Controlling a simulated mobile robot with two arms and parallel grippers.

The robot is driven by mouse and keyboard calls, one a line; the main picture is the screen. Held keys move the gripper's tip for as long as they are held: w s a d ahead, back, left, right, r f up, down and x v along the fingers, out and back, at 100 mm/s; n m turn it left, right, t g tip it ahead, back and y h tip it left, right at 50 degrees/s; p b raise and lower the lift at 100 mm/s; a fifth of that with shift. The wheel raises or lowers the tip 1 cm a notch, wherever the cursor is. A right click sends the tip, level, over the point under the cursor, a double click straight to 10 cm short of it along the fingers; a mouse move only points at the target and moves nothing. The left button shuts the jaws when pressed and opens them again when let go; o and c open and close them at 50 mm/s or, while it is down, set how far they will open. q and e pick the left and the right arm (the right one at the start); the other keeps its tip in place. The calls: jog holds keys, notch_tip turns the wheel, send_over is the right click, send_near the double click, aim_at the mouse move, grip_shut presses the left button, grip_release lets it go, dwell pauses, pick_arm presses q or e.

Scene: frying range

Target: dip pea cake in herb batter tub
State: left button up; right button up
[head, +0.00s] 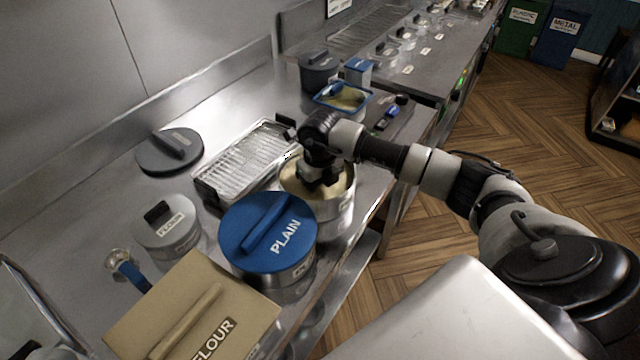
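An open steel tub (338,222) stands near the counter's front edge with tan batter in it; no label on it can be read from here. My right gripper (324,182) points down into this tub's mouth, with its fingers at or just above the batter. Whether the fingers are apart or closed cannot be made out. No pea cake can be seen; if one is between the fingers, the gripper and arm hide it. My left gripper is out of view.
A blue-lidded PLAIN tub (250,229) stands close beside the open tub. A FLOUR box (172,297) is nearer. A wire-rack tray (250,150), a loose dark lid (160,158), a grey lidded tub (160,219) and a blue-rimmed container (318,98) stand around.

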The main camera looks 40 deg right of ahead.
jog(key=shift+f, duration=0.1)
dwell(0.4)
jog(key=shift+a, duration=0.3)
jog(key=shift+d+b, duration=0.3)
jog(key=shift+d, duration=0.25)
jog(key=shift+a, duration=0.55)
jog(key=shift+d, duration=0.25)
